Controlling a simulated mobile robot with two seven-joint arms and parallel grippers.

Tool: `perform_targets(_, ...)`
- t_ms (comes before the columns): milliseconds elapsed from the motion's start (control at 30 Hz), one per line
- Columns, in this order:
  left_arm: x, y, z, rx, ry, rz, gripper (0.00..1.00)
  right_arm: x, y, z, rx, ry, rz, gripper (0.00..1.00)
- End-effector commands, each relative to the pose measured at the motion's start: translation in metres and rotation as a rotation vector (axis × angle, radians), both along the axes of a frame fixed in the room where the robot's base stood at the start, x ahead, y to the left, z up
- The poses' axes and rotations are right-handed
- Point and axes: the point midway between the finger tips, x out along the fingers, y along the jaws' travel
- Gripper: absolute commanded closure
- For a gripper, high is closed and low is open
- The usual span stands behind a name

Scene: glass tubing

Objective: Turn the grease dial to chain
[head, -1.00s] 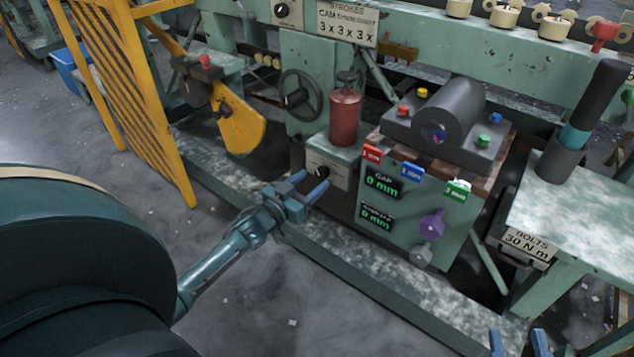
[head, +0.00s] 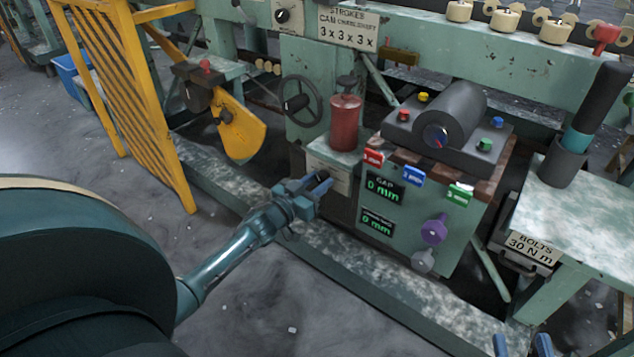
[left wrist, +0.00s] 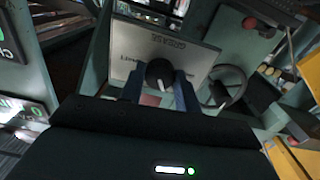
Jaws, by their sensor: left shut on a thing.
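The grease dial (left wrist: 158,73) is a small black round knob on a pale label plate (left wrist: 185,50), which appears upside down in the left wrist view with "GREASE" lettering. A light pointer mark shows on the knob, but which word it points to is unclear. My left gripper (left wrist: 158,88) is shut on the dial, one blue finger on each side. In the head view, my left gripper (head: 318,184) covers most of the dial, below the red grease canister (head: 345,124). My right gripper (head: 522,345) shows only its two blue fingertips, apart, at the bottom edge.
Right of the dial stands a green box with the gap display (head: 384,190), coloured tags and a purple knob (head: 434,230). A black handwheel (head: 300,102) is up and left. A yellow striped guard (head: 120,100) stands left. A green base rail (head: 370,268) runs below.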

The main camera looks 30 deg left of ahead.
Motion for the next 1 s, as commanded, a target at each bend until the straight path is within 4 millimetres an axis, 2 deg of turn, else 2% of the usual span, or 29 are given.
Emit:
perform_targets(133, -0.0001, -0.0002, -0.0001, 0.0, 0.0, 0.0, 0.91, 0.0, 0.0, 0.0, 0.0, 0.0, 0.0, 0.64)
perform_targets(467, -0.0001, -0.0003, 0.0006, 0.055, -0.004, 0.0, 0.91, 0.0, 0.0, 0.0026, -0.004, -0.002, -0.001, 0.64)
perform_targets(667, -0.0001, -0.0006, 0.0015, 0.174, -0.014, -0.001, 0.91, -0.0003, -0.0002, 0.0049, -0.016, -0.005, -0.002, 0.64)
perform_targets(1000, -0.0001, -0.0004, 0.0014, 0.487, -0.039, -0.001, 0.91, -0.0036, -0.0015, -0.0024, -0.039, 0.012, -0.007, 0.64)
